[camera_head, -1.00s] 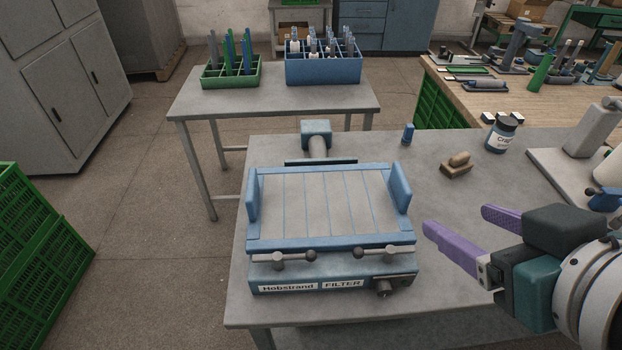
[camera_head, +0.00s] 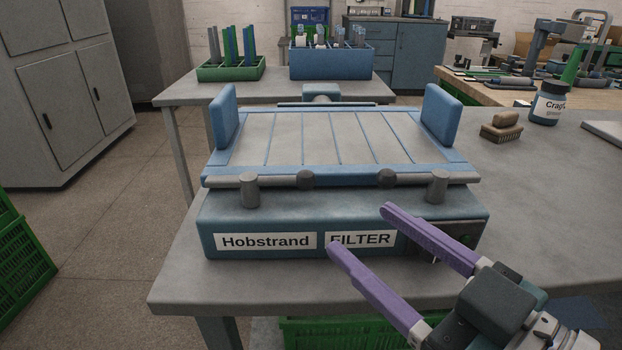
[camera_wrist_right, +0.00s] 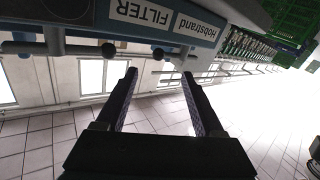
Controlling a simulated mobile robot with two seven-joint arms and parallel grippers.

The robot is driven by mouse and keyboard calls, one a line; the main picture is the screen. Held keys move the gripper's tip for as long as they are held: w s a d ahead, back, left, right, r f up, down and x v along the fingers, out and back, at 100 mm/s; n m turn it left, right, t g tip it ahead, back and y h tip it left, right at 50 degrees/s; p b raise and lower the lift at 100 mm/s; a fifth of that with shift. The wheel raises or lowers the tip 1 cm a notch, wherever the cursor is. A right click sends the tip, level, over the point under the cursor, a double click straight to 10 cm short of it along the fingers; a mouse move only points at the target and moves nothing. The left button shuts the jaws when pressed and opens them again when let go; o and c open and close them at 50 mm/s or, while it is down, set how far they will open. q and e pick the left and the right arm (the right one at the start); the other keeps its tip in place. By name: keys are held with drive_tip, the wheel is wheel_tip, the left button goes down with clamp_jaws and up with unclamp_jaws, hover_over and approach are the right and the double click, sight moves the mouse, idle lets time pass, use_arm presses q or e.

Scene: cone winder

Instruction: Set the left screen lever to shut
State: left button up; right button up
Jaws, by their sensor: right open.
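The blue filter unit (camera_head: 215,228) stands on the grey table, with two levers along its front edge. The left screen lever (camera_head: 249,190) has a pale grey post, with a dark knob to its right. The right lever (camera_head: 437,187) has its dark knob to the left of its post. Both levers lie roughly along the front edge, knobs inward. My right gripper (camera_head: 358,228) is open and empty in front of the unit, its purple fingers by the FILTER label, right of and below the left lever. The upside-down right wrist view shows both levers beyond the fingertips (camera_wrist_right: 160,73). My left gripper is not in view.
A wooden brush (camera_head: 501,127) and a labelled jar (camera_head: 548,103) stand at the right of the grey table (camera_head: 180,284). Behind stand a green rack (camera_head: 230,74) and a blue crate (camera_head: 342,64). A green crate (camera_head: 20,262) is at the left on the floor.

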sight(310, 187)
drive_tip(key=b+x, duration=0.1)
drive_tip(key=x, duration=0.8)
drive_tip(key=shift+w+a+r+b, duration=0.1)
drive_tip(key=shift+w+a+b, duration=0.15)
drive_tip(key=shift+w+b, duration=0.05)
drive_tip(key=shift+s, duration=0.1)
clamp_jaws()
drive_tip(key=shift+d, duration=0.1)
idle(0.8)
